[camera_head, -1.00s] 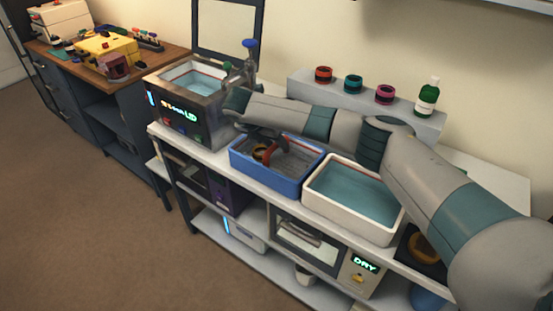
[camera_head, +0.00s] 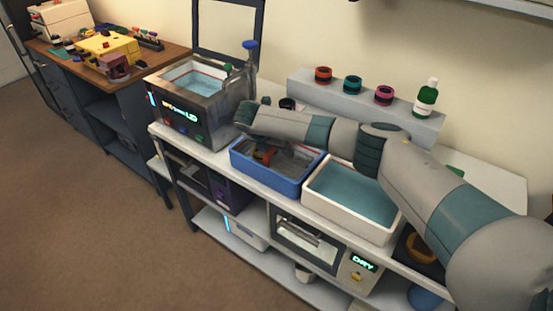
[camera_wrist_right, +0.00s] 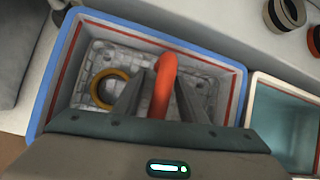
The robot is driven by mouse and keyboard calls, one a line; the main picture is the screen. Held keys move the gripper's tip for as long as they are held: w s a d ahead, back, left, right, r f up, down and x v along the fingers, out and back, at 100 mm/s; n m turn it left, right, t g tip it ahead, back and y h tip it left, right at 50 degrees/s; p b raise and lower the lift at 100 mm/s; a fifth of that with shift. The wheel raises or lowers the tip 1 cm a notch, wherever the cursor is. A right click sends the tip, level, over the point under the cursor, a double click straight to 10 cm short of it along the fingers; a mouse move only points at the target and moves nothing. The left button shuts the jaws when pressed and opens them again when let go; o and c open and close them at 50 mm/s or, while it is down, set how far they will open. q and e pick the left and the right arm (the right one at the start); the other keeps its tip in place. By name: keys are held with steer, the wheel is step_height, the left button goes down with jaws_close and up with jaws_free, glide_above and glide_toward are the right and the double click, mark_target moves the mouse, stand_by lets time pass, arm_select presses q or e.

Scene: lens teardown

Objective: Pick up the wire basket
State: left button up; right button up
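The wire basket (camera_wrist_right: 92,62) sits inside a blue-rimmed tub (camera_wrist_right: 135,27) in the right wrist view. Its grey mesh floor holds a yellow-orange ring (camera_wrist_right: 110,88). Its thick red-orange handle (camera_wrist_right: 164,82) arches up between the fingers of my right gripper (camera_wrist_right: 160,92). The fingers are spread to either side of the handle, with a visible gap at least on the left. In the head view the handle (camera_head: 265,155) shows inside the blue tub, partly hidden by my right gripper (camera_head: 286,150) and wrist. My left gripper is not in view.
A white tub of liquid (camera_head: 352,200) stands right of the blue tub. A metal bath (camera_head: 185,98) with a lit panel stands at left. A raised shelf (camera_head: 400,115) behind carries several coloured rings and a green bottle (camera_head: 426,98). My right arm spans above the tubs.

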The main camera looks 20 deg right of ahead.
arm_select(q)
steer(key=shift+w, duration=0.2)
arm_select(e)
jaws_close()
steer(key=shift+r, duration=0.1)
steer(key=shift+w+r, duration=0.1)
steer(key=shift+r, duration=0.4)
step_height(320, 180, up, 8)
steer(key=shift+f+b, duration=0.25)
steer(key=shift+b, duration=0.75)
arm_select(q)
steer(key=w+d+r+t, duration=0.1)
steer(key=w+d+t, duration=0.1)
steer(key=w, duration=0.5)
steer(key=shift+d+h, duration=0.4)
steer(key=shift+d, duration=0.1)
arm_select(e)
steer(key=shift+r, duration=0.7)
